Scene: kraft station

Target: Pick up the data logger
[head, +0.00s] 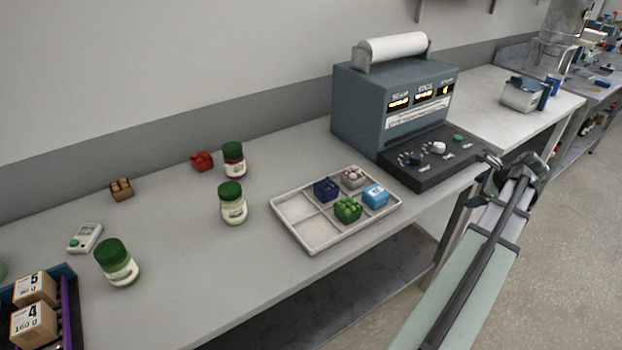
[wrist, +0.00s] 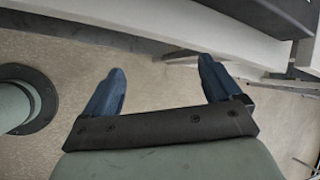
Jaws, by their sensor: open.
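The data logger (head: 85,238) looks to be the small white device with a grey screen and a green button, lying flat on the left part of the bench in the head view. My gripper (head: 492,165) is far to its right, at the bench's front edge by the machine's control panel. In the wrist view my gripper (wrist: 165,85) shows two blue fingers spread apart with nothing between them, above the floor. The data logger is not in the wrist view.
A green-lidded jar (head: 117,263) stands just right of the logger, and a blue crate (head: 68,272) with numbered boxes is below it. More jars (head: 233,205), a compartment tray (head: 293,236) and a blue-grey machine (head: 360,110) stand between logger and gripper.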

